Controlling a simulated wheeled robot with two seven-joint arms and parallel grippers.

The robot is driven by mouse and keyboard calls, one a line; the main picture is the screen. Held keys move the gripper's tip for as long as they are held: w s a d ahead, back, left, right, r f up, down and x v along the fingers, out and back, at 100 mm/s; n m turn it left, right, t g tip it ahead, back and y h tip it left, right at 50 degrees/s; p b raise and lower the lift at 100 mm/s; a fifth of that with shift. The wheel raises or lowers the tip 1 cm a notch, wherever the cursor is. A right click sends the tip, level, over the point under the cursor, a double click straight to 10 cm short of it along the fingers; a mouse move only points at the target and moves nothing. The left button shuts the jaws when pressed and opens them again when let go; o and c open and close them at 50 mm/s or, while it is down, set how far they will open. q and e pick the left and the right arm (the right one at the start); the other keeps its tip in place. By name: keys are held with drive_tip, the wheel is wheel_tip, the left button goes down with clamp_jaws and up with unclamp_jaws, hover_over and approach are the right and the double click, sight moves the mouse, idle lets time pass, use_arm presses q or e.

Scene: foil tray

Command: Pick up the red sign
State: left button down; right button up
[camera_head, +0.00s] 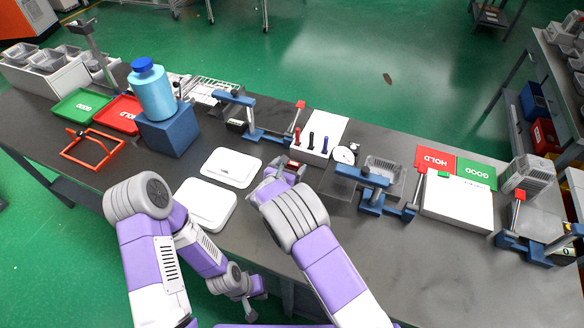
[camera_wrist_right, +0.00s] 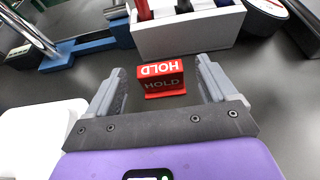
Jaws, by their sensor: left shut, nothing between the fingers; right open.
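The red sign (camera_wrist_right: 162,76) is a small upright block marked HOLD, standing on the dark table in the right wrist view. In the head view only a small red part of it (camera_head: 293,164) shows past my right gripper (camera_head: 283,172). My right gripper is open, with its two fingers (camera_wrist_right: 158,88) to the left and right of the sign in the wrist view. The fingers appear apart from it. My left gripper (camera_head: 251,306) is shut and empty, hanging low in front of the table's near edge.
A white holder (camera_wrist_right: 190,32) with coloured pens stands just behind the sign. White plates (camera_head: 231,167) lie to its left. A round dial (camera_head: 345,153) and blue clamp stands (camera_head: 374,182) are to the right. Larger red HOLD (camera_head: 436,160) and green GOOD (camera_head: 476,171) panels lie further right.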

drive_tip(key=shift+w+d+f, duration=0.15)
drive_tip(key=shift+w, duration=0.25)
drive_tip(key=shift+c, duration=0.3)
drive_tip(key=c, duration=1.1)
